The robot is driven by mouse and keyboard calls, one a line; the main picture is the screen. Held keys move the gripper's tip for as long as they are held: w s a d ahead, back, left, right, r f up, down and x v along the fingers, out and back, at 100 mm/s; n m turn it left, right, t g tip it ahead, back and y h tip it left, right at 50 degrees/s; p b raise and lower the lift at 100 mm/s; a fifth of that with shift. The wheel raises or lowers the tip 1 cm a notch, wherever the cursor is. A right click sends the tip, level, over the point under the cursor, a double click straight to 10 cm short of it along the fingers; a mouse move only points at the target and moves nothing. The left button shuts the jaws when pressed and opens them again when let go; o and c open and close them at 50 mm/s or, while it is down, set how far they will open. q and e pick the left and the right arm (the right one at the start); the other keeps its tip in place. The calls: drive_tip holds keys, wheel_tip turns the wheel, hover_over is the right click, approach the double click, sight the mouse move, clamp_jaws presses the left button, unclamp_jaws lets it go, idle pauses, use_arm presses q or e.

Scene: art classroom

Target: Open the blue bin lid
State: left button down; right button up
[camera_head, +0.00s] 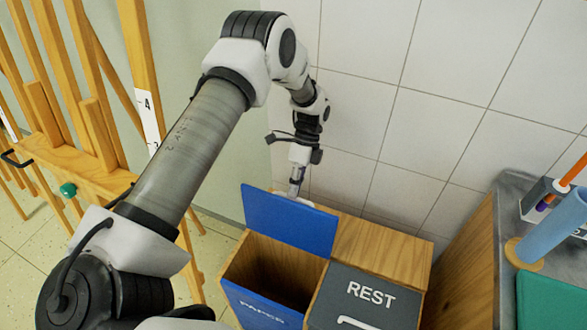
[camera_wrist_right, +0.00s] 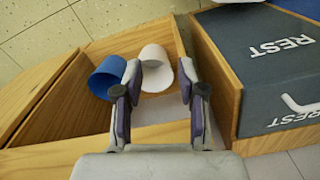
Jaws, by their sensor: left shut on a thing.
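The blue bin lid (camera_head: 290,222) stands raised and tilted back in the head view, with the wooden bin's opening (camera_head: 275,268) uncovered in front of it. The bin's blue front panel (camera_head: 258,306) reads PAPER. My left gripper (camera_head: 296,187) reaches down behind the lid's upper edge and is shut on the lid; its fingertips are partly hidden by the lid. My right gripper (camera_wrist_right: 161,92) shows only in the right wrist view. It is open and empty, above an open wooden compartment (camera_wrist_right: 165,35).
The grey REST lid (camera_head: 365,300) is closed beside the blue bin. A tiled wall stands close behind. Wooden easels (camera_head: 85,165) stand at left, a counter (camera_head: 508,185) at right. A blue cylinder (camera_wrist_right: 103,78) and a white one (camera_wrist_right: 155,70) lie near my right fingertips.

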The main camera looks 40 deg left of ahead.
use_arm(q)
drive_tip(key=c, duration=1.3)
unclamp_jaws()
drive_tip(key=shift+x, duration=1.15)
drive_tip(key=shift+o, duration=0.5)
drive_tip(key=shift+w+f, duration=0.3)
drive_tip(key=shift+w, duration=0.35)
wheel_tip(320, 180, up, 10)
use_arm(e)
drive_tip(key=shift+w+a+f, duration=0.1)
drive_tip(key=shift+w, duration=0.2)
use_arm(q)
drive_tip(key=shift+s, duration=0.15)
use_arm(e)
drive_tip(key=shift+s, duration=0.15)
